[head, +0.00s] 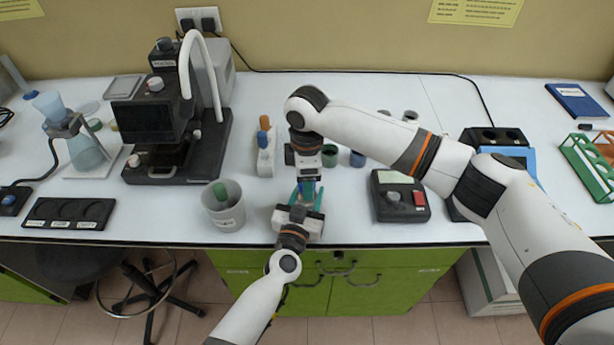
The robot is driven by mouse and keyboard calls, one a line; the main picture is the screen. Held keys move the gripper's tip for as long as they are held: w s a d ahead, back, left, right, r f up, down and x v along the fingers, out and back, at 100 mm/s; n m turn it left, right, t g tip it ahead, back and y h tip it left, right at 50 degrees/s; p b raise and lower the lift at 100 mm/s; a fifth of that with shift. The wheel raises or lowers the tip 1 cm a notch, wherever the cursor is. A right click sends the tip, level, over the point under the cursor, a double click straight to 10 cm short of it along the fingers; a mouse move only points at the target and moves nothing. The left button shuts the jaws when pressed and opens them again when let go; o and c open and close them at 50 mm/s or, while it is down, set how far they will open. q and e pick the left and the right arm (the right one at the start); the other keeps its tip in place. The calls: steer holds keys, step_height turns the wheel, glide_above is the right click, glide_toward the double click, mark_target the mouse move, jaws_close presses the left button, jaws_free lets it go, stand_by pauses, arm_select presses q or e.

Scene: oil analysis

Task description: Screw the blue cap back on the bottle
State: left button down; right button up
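My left gripper (307,197) reaches in from the bottom, with its teal fingers pointing away over the front part of the bench. A small blue thing, perhaps the cap or part of the bottle, shows between these fingers, but it is too small to identify. My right gripper (306,181) comes down from above and meets the left one at this spot. Its fingertips are mostly hidden, and I cannot tell what it holds. The bottle is not clearly seen, so I cannot tell how the cap sits on it.
A grey cup (232,218) stands left of the grippers, and a dark device with a red button (419,198) stands right. A green jar (329,159) and a blue jar (357,159) are just behind. A microscope-like instrument (148,122) stands farther left. The bench's front edge is close.

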step_height(320, 180, up, 12)
stand_by(0.4)
arm_select(q)
steer(key=c, duration=0.7)
jaws_free()
steer(key=v, duration=1.2)
arm_select(e)
steer(key=shift+f, duration=0.25)
